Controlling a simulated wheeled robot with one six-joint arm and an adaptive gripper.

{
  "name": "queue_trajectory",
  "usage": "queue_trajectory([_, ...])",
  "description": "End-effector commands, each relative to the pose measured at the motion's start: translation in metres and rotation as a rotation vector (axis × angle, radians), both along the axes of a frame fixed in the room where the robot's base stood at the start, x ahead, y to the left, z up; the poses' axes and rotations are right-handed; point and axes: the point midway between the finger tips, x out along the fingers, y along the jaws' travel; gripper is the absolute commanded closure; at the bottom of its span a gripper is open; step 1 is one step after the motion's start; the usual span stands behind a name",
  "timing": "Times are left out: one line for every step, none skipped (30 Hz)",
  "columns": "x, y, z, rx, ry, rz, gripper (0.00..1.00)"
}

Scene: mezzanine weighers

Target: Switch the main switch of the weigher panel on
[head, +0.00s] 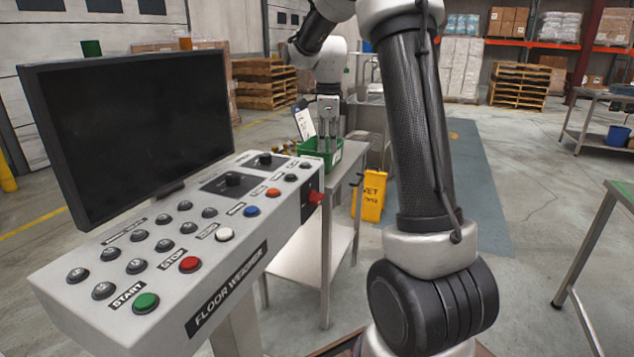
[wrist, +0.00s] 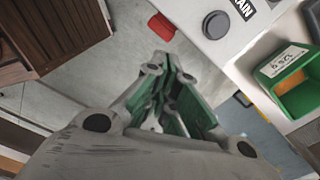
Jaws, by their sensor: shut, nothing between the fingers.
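The weigher panel (head: 225,235) is a grey slanted console marked FLOOR WEIGHER, with coloured buttons and black knobs on top. A red switch knob (head: 316,198) sticks out of its right end face; its label and exact setting cannot be read. It looks like the main switch, and a red part shows in the wrist view (wrist: 162,27) at the console's edge. My gripper (head: 327,147) points down beyond the panel's far right end, by the green bin. In the wrist view its fingers (wrist: 163,64) are closed together and empty, apart from the red part.
A dark monitor (head: 135,130) stands behind the panel. A green bin (head: 320,157) sits on a steel table (head: 345,185) just past the panel's end. A yellow wet-floor sign (head: 371,196) stands beyond. Floor to the right is open up to another table (head: 622,195).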

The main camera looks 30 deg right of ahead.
Motion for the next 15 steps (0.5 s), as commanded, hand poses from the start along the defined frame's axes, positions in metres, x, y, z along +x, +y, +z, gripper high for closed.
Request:
queue_trajectory([0.0011,-0.0002,0.0020,0.000,-0.002,-0.053,1.00])
queue_trajectory([0.0016,-0.0002,0.0028,0.000,-0.003,-0.088,1.00])
queue_trajectory([0.0017,-0.0003,0.0034,0.001,-0.002,-0.133,1.00])
queue_trajectory([0.0014,-0.0002,0.0034,0.001,-0.001,-0.164,1.00])
queue_trajectory([0.0009,-0.0002,0.0034,0.001,0.000,-0.194,1.00])
queue_trajectory([0.0005,-0.0001,0.0033,0.002,0.002,-0.232,1.00])
queue_trajectory([0.0002,0.0000,0.0033,0.001,0.003,-0.259,1.00])
queue_trajectory([-0.0001,0.0001,0.0033,0.002,0.004,-0.284,1.00])
queue_trajectory([-0.0003,0.0001,0.0032,0.002,0.006,-0.315,1.00])
queue_trajectory([-0.0006,0.0001,0.0032,0.002,0.006,-0.334,1.00])
queue_trajectory([-0.0006,0.0001,0.0032,0.002,0.007,-0.352,1.00])
queue_trajectory([-0.0007,0.0002,0.0032,0.002,0.007,-0.373,1.00])
queue_trajectory([-0.0007,0.0002,0.0032,0.002,0.007,-0.383,1.00])
queue_trajectory([-0.0008,0.0001,0.0032,0.002,0.007,-0.391,1.00])
queue_trajectory([-0.0008,0.0001,0.0032,0.002,0.007,-0.399,1.00])
